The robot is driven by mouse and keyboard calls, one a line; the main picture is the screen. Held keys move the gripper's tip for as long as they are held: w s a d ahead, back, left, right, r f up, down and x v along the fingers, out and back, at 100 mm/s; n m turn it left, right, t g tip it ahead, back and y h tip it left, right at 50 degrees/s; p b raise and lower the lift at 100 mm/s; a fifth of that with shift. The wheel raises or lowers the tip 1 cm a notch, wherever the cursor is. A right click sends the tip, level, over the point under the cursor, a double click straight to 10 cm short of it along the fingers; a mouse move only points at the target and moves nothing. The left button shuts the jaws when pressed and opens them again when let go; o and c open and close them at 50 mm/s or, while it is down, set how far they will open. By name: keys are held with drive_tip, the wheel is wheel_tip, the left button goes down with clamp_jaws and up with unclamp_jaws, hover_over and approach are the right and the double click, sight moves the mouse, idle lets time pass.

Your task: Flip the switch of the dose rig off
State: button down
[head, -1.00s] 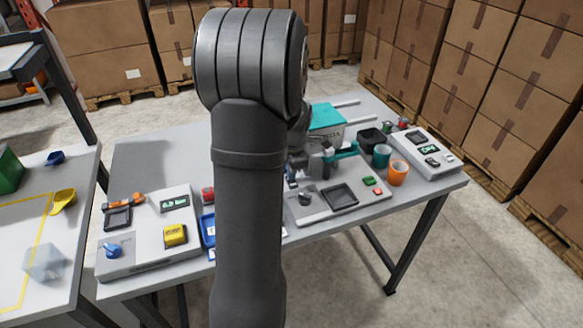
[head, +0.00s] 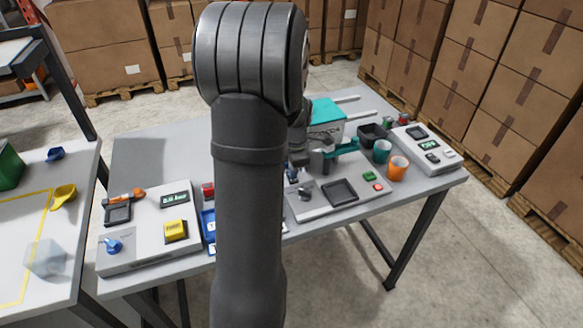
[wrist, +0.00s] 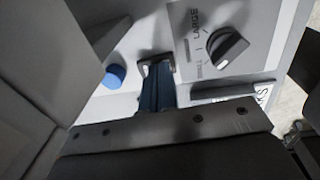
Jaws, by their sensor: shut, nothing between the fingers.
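I cannot tell from any label which unit is the dose rig. In the wrist view a black knob (wrist: 229,48) sits on a grey plate marked LARGE, with a second word hard to read. My gripper (wrist: 157,68) is shut and empty, its dark blue fingers just left of that plate. A blue round part (wrist: 115,76) is left of the fingers. My arm hides much of the gripper in the head view.
A left unit has a blue knob (head: 113,246), a yellow button (head: 175,231) and a display (head: 174,199). A right unit (head: 425,150) has a display and a dark switch. An orange cup (head: 398,170) and a teal cup (head: 382,152) stand between. The table's back left is clear.

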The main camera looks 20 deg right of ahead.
drive_tip(key=shift+r, duration=0.15)
wheel_tip(320, 180, up, 14)
drive_tip(key=s, duration=0.2)
idle(0.5)
drive_tip(key=shift+w, duration=0.1)
drive_tip(key=shift+w+a+t, duration=0.2)
drive_tip(key=shift+w+t, duration=0.1)
drive_tip(key=shift+w, duration=0.35)
drive_tip(key=f, duration=0.4)
drive_tip(key=w+f, duration=0.1)
drive_tip(key=f, duration=0.4)
drive_tip(key=w+f, duration=0.1)
drive_tip(key=f, duration=0.4)
